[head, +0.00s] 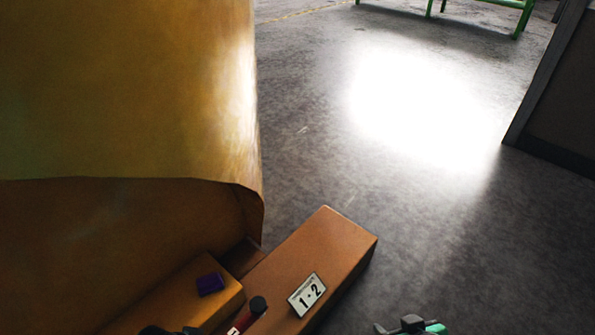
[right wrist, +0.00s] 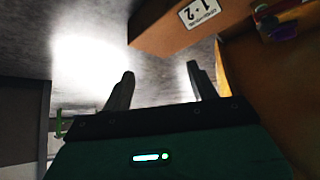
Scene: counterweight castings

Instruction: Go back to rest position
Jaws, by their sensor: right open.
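My right gripper (head: 410,327) shows at the bottom edge of the head view, cut off by the frame, right of the orange block. In the right wrist view, my right gripper (right wrist: 159,84) has its two dark fingers well apart, with only grey floor between them. It is empty and touches nothing that I can see.
A large yellow-brown casting (head: 120,90) fills the left. An orange block (head: 325,243) with a "1·2" label (head: 307,295) lies beside it. A purple piece (head: 210,284) and a black-topped red part (head: 257,306) are near. Floor (head: 450,200) right is clear; a dark panel (head: 560,100) stands far right.

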